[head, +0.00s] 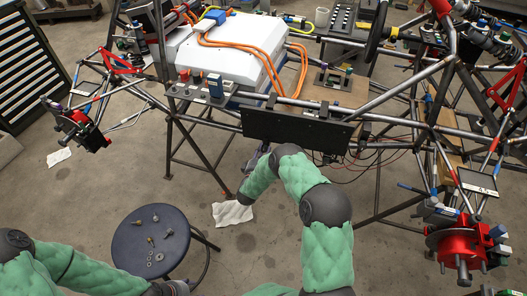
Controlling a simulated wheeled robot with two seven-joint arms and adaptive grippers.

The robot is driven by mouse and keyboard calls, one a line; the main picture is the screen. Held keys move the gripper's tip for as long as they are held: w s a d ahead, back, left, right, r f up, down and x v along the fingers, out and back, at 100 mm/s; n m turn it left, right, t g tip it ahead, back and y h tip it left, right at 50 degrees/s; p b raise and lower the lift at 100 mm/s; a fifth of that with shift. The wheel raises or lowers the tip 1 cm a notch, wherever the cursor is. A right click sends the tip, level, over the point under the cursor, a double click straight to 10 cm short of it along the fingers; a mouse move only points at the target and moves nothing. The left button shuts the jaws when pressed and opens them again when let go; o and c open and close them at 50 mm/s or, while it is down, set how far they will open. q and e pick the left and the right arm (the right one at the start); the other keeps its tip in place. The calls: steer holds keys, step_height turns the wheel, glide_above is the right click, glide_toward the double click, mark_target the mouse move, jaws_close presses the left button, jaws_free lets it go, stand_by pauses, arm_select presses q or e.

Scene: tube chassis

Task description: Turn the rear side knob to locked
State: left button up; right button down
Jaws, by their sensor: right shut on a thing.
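My right arm reaches up from the bottom middle to the tube chassis (208,115). My right gripper (256,158) is small and dark in this view, just below the left end of the black side panel (295,131). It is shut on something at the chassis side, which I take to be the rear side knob. The knob itself is hidden by the gripper and wrist, so its angle does not show. My left arm lies low at the bottom left. Its dark end (178,287) is at the bottom edge, and its fingers cannot be made out.
A round dark stool (150,222) with several small metal parts stands at the lower left. A white cloth (232,213) lies on the floor beside it. A white box (222,50) with orange cables sits on the chassis. A red hub (462,248) stands at the lower right.

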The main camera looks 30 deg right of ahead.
steer(key=shift+w+a+r+n, duration=0.1)
steer(key=shift+w+r+n, duration=0.3)
steer(key=c, duration=1.1)
jaws_free()
steer(key=shift+o, duration=0.7)
steer(key=shift+a+f, duration=0.1)
steer(key=shift+f, duration=0.1)
steer(key=shift+s+f, duration=0.1)
steer(key=shift+s, duration=0.05)
steer(key=shift+s, duration=0.1)
steer(key=v, duration=1.1)
steer(key=shift+s+a, duration=0.15)
steer(key=shift+a, duration=0.15)
